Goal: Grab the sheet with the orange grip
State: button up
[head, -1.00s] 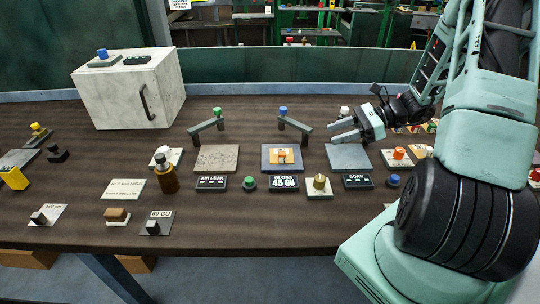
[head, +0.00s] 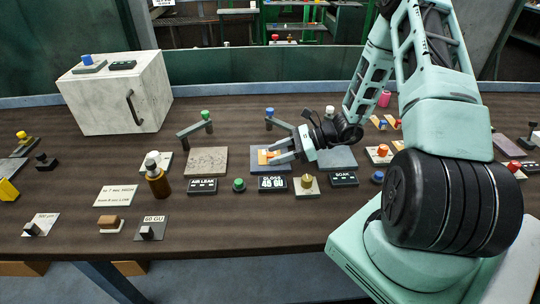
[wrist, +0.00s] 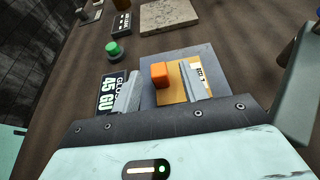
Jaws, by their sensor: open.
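The sheet (wrist: 196,91) is a small tan-yellow piece with an orange block grip (wrist: 159,74) on it. It lies on a blue-grey square plate (wrist: 150,62) behind the GLOSS 45 GU display. In the head view the orange grip (head: 264,157) shows just left of my fingertips. My gripper (head: 280,151) is open and low over the plate. In the wrist view its two fingers (wrist: 162,88) stand apart, one left of the grip and one over the sheet to its right. The grip appears between them, and I cannot tell that either finger touches it.
The GLOSS display (head: 272,184) and a green button (head: 239,185) stand in front. A bracket with a blue knob (head: 270,112) rises behind the plate. A stone-like plate (head: 207,161) lies left and a bare grey plate (head: 337,158) right. A white cabinet (head: 125,93) stands at back left.

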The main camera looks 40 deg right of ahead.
jog(key=shift+x, duration=1.35)
grip_shut()
